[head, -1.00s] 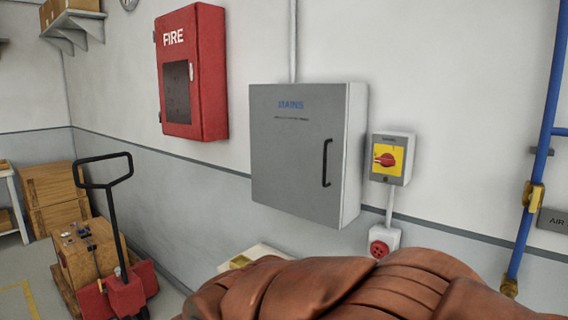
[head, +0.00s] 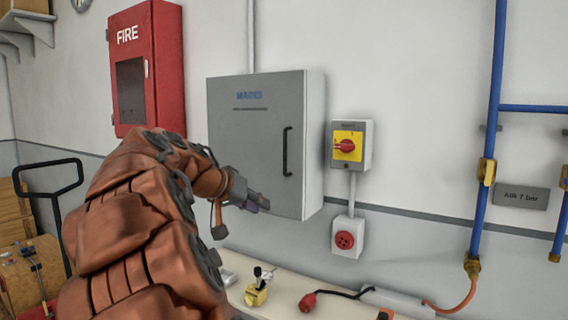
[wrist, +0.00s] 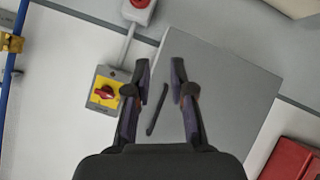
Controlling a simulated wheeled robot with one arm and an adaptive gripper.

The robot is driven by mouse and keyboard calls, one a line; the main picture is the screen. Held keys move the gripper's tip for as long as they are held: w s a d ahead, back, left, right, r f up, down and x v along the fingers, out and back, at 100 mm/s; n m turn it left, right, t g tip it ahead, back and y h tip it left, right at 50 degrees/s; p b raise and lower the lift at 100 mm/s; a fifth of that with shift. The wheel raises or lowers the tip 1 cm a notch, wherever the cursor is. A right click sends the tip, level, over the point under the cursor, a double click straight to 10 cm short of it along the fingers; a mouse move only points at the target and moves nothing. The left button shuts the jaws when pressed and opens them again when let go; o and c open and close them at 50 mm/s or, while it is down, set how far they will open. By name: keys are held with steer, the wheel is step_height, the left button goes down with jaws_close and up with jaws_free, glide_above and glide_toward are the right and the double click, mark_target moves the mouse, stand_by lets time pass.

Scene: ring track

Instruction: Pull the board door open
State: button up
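The board is a grey wall cabinet, and its door (head: 245,130) is shut, with blue lettering near the top. A black vertical bar handle (head: 287,151) sits near the door's right edge. My gripper (head: 262,204) is in front of the lower part of the door, below and left of the handle in the head view. In the wrist view my gripper (wrist: 159,68) is open and empty. The handle (wrist: 157,110) shows between its fingers there, tilted, and appears apart from them. The door (wrist: 215,90) fills much of the wrist view's right side.
A yellow switch box with a red knob (head: 347,146) is right of the cabinet, with a red socket (head: 345,240) below. A red fire cabinet (head: 146,65) hangs on the left. A bench (head: 285,289) below carries small items. Blue pipes (head: 487,120) run on the right.

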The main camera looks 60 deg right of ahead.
steer(key=w+d+r+m+g+h+b, duration=0.2)
steer(key=w+d+r+m+h+b, duration=0.4)
steer(key=d+r, duration=0.5)
steer(key=p, duration=0.3)
glide_above(285, 171)
steer(key=shift+w+d+f, duration=0.1)
steer(key=shift+d+f, duration=0.05)
steer(key=shift+f, duration=0.35)
steer(key=shift+w+d+f, duration=0.1)
steer(key=shift+f, duration=0.4)
jaws_close()
